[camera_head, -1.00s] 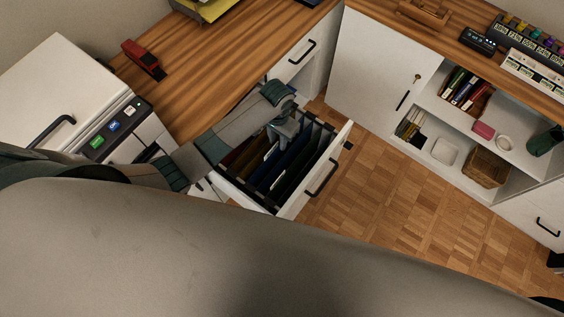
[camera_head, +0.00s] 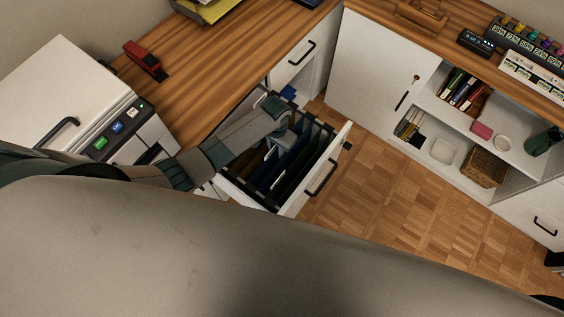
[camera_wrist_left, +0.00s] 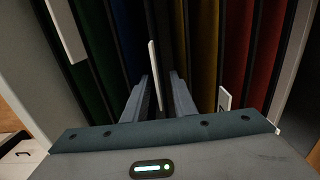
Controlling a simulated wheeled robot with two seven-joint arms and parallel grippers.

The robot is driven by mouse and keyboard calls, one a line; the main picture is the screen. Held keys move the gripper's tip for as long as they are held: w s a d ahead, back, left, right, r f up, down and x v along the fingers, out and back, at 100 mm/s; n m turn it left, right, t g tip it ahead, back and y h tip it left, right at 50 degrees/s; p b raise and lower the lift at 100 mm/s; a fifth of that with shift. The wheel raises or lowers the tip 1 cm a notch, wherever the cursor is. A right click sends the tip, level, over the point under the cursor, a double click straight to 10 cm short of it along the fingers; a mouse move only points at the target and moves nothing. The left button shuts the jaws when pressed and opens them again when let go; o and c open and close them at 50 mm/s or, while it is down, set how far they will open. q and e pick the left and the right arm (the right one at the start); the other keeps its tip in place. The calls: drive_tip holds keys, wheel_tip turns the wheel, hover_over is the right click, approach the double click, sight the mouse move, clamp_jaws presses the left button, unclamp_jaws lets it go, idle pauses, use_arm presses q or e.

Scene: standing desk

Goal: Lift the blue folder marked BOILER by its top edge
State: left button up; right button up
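The open file drawer (camera_head: 321,166) holds several hanging folders. A blue folder (camera_wrist_left: 127,30) stands in the left wrist view between a green folder (camera_wrist_left: 82,65) and a yellow one (camera_wrist_left: 206,45). A white tab (camera_wrist_left: 155,70) shows edge-on by the blue folder; I cannot read BOILER on it. My left gripper (camera_wrist_left: 160,82) points down into the drawer with its fingers apart, the tab showing between them. In the head view the same gripper (camera_head: 279,141) is over the folders, its tips hard to make out. My right gripper is not in view.
Red folders (camera_wrist_left: 265,55) hang further right, with another white tab (camera_wrist_left: 224,99). The wooden desk top (camera_head: 205,75) carries a red stapler (camera_head: 145,61). A white printer (camera_head: 62,95) stands at left. Open shelves (camera_head: 462,130) are at right. The parquet floor (camera_head: 385,195) is clear.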

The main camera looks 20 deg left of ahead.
use_arm(q)
drive_tip(key=shift+f, duration=0.55)
clamp_jaws()
idle(1.3)
